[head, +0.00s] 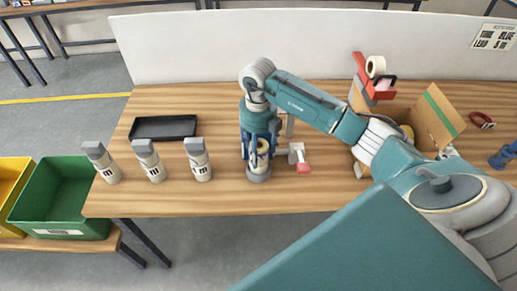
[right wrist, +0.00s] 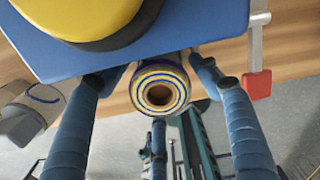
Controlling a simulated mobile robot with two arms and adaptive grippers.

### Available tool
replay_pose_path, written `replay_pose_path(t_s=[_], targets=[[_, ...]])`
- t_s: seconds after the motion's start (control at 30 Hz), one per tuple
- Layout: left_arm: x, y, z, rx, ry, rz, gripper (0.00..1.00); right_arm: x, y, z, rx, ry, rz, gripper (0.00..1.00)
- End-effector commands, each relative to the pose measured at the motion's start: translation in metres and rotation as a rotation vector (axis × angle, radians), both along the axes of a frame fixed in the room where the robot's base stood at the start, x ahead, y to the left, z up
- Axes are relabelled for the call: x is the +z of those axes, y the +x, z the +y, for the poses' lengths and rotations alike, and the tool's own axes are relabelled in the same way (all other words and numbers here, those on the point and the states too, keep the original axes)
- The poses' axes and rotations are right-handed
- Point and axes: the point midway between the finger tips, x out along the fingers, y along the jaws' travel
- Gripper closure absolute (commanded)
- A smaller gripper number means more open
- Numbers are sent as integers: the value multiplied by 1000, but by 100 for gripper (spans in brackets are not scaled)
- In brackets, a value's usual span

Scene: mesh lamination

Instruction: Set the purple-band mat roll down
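My right gripper (head: 260,158) points down over the table, left of the red-and-white clamp (head: 300,158). The mat roll (head: 263,146) shows between its blue fingers, pale with a purple band. A grey round piece (head: 258,174) shows just below the roll; whether the roll touches it or the table, I cannot tell. In the right wrist view the roll (right wrist: 160,88) shows end-on, with yellow, blue and cream rings around a brown hollow core. My left gripper is not in view.
Several grey-topped pale containers (head: 150,160) stand left of the gripper, near a black tray (head: 163,128). A blue plate (right wrist: 150,50) with a yellow round piece lies close by in the wrist view. A cardboard box (head: 437,118) and red tape dispenser (head: 375,75) stand right.

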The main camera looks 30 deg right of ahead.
Motion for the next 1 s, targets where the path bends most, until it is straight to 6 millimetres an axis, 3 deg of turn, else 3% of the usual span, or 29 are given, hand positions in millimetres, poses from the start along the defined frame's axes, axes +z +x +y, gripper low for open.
replay_pose_path(t_s=[0.33,0.4,0.8,1.0], targets=[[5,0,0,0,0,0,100,6,0,0,0,0,0,36],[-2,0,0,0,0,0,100,10,1,0,0,1,-3,36],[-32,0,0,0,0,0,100,92,2,0,0,-1,-6,36],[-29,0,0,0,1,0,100,118,1,0,0,-2,-2,36]])
